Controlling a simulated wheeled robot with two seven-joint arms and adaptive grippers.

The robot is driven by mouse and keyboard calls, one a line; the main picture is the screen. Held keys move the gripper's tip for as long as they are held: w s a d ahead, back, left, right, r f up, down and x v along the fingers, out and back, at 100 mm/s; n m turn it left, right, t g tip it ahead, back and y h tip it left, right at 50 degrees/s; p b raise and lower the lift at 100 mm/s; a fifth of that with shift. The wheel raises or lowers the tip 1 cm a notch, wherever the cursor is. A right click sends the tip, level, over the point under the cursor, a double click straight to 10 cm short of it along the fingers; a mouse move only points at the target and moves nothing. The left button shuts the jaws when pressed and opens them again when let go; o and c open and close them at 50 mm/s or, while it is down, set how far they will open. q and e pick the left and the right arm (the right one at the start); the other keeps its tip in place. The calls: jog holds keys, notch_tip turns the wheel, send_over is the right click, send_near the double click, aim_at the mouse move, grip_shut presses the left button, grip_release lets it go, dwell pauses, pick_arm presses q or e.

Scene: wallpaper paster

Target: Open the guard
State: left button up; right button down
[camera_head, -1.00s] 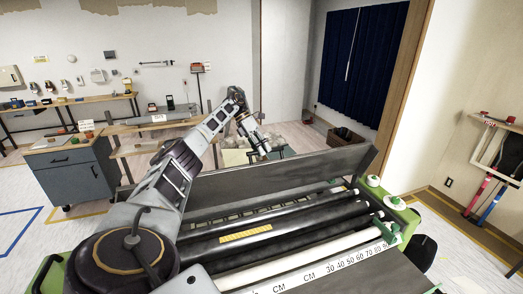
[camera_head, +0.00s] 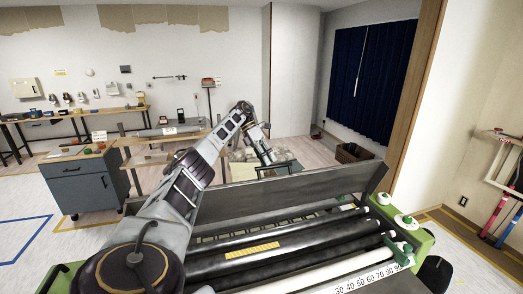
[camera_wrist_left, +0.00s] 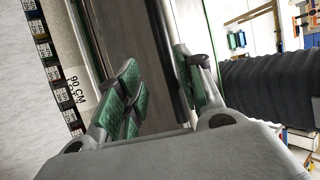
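The guard (camera_head: 290,192) is a long dark grey panel standing tilted along the far side of the wallpaper paster, behind its black and white rollers (camera_head: 275,246). My left arm reaches over the machine from the left. My left gripper (camera_head: 268,157) points down just beyond the guard's upper edge, near the middle of its length. In the left wrist view, the left gripper (camera_wrist_left: 165,88) has its green-padded fingers spread apart, with a dark grey panel, seemingly the guard, showing between them. I cannot tell whether they touch it. My right gripper is not in view.
A white centimetre scale (camera_head: 372,279) runs along the machine's near side, by green end plates (camera_head: 414,230). A blue-grey cabinet (camera_head: 85,187) stands at left, with a workbench (camera_head: 165,135) behind. Open floor lies left of the machine.

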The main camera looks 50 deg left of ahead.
pick_arm(q)
jog(key=shift+v, duration=2.35)
jog(key=shift+r, duration=0.1)
